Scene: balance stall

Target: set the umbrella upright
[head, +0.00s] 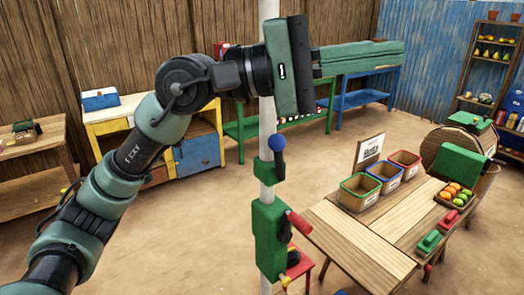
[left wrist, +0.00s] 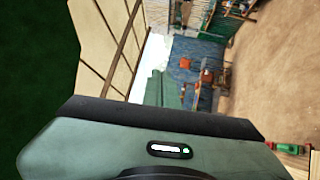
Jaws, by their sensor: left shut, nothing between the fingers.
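A white pole (head: 267,130) stands close in front of me and looks upright in the head view. It carries a green collar with a blue ball knob (head: 277,143) and, lower, a green block (head: 268,235) with a red-ended handle (head: 299,223). No canopy shows in the head view. My left gripper (head: 398,53) is shut and empty. Its body crosses in front of the pole's upper part and its fingers point right. In the left wrist view cream panels with brown ribs (left wrist: 98,40) show at upper left; I cannot tell whether they are the umbrella's canopy.
A wooden table (head: 350,235) at right holds several rimmed bins (head: 360,192), a sign and a fruit tray (head: 455,196). A yellow cabinet (head: 110,112), a green bench and a blue bench stand behind. The sandy floor left of the pole (head: 200,235) is clear.

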